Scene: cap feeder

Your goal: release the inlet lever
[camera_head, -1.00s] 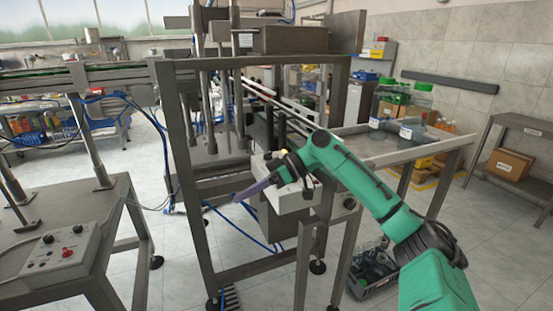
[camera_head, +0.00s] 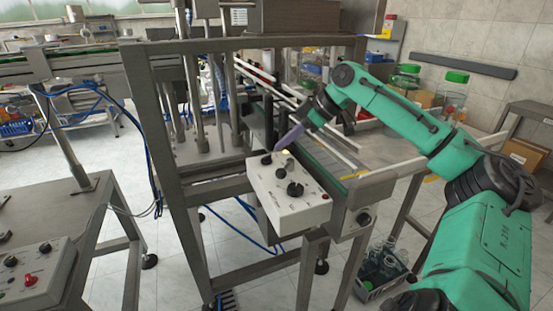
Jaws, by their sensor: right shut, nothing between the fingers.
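A white control box (camera_head: 288,205) is fixed to the front of the metal machine frame. On its top face are a black knob at the back left (camera_head: 266,159), a larger black knob nearer the front (camera_head: 295,189) and a small red button (camera_head: 325,196). I cannot tell which control is the inlet lever. My right gripper (camera_head: 278,149), with slim purple-grey fingers, is shut and empty. Its tips point down-left over the back edge of the box, close to the back-left knob; I cannot tell whether they touch it. My left gripper is out of view.
Upright posts of the machine frame (camera_head: 165,165) stand left of the box. A conveyor rail runs behind my right arm. A second control box (camera_head: 28,275) sits on the left table. A crate of bottles (camera_head: 380,268) stands on the floor.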

